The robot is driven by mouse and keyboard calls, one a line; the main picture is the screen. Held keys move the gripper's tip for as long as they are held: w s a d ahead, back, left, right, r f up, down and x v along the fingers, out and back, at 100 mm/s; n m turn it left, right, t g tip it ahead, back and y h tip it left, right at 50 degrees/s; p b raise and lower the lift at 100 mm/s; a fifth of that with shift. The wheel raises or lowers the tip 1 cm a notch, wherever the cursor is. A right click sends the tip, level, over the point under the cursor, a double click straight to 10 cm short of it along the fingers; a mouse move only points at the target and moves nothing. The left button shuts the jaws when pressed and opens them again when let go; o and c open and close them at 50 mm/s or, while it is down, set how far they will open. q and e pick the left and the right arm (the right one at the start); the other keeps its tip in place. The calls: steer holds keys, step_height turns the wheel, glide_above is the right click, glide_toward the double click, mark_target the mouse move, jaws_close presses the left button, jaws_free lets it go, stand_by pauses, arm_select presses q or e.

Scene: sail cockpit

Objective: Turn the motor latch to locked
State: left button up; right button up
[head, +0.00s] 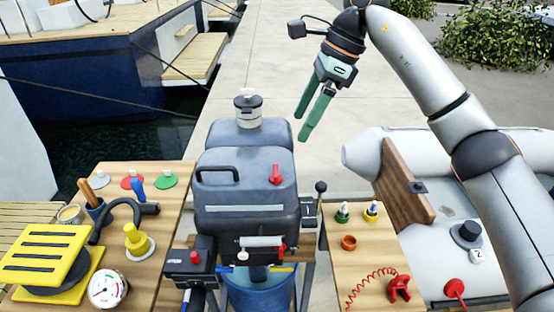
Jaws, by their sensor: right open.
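The grey motor (222,208) stands upright in the middle of the head view. A small red handle (276,174), which looks like the motor latch, sits on the upper right of its front face. It points roughly upright; I cannot read any lock marking. A white lever with a red end (262,242) lies across the motor's lower front. My right gripper (301,127) is open and empty, fingers pointing down and left, above and behind the motor over the pale dock. It touches nothing. My left gripper is out of view.
A wooden table (150,262) at left holds a yellow slotted block (50,245), a gauge (108,288) and a black hose. A smaller right table (350,270) holds bottles and a red shackle (399,289). A black-knobbed lever (320,188) stands beside the motor. A grey dinghy (362,155) lies right.

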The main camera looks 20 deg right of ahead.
mark_target(276, 170)
steer(key=x, duration=1.2)
steer(key=shift+a+f, duration=0.15)
steer(key=shift+a, duration=0.05)
steer(key=shift+c, duration=0.4)
steer(key=c, duration=1.3)
